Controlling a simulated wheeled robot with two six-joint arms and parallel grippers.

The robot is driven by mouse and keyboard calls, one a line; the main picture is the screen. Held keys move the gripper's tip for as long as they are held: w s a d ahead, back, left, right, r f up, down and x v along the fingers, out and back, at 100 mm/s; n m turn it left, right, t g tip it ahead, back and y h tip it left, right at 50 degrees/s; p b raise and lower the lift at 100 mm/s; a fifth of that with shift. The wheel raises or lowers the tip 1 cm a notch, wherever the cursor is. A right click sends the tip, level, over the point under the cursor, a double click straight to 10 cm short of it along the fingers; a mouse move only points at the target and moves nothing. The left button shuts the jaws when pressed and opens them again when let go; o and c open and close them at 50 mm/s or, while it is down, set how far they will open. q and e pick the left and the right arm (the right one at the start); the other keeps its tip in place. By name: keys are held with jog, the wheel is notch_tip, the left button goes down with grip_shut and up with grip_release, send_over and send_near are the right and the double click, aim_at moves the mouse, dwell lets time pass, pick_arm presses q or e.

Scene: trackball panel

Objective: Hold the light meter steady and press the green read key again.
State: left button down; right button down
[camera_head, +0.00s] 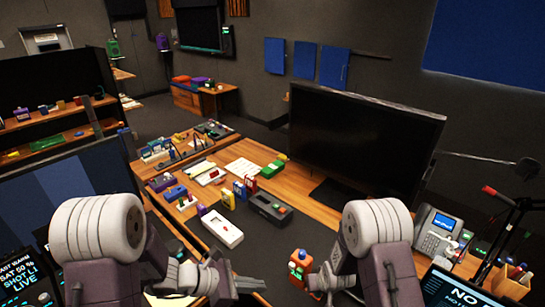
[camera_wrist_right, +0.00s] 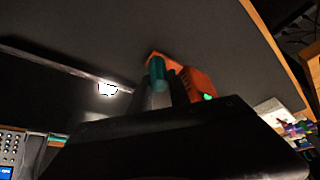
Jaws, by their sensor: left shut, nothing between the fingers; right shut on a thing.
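The light meter (camera_head: 299,261) is a small orange device at the lower middle of the head view, with green on its face. My right gripper (camera_head: 314,281) is shut on it from the right. In the right wrist view the orange meter (camera_wrist_right: 198,83) sticks out past the dark gripper body, with a green spot (camera_wrist_right: 207,97) on its side and a teal cylinder (camera_wrist_right: 157,73) beside it. My left gripper (camera_head: 255,284) is shut and empty, to the left of the meter and apart from it. The dark gripper body hides the lower part of the meter in the wrist view.
A wooden desk (camera_head: 262,181) with several boxes and devices lies beyond the grippers. A large monitor (camera_head: 362,140) stands on it. A desk phone (camera_head: 437,230) is at the right.

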jog(key=c, duration=1.1)
grip_release()
jog(key=shift+c, duration=0.2)
jog(key=v, duration=1.2)
jog(key=shift+o, duration=0.3)
jog(key=shift+o, duration=1.3)
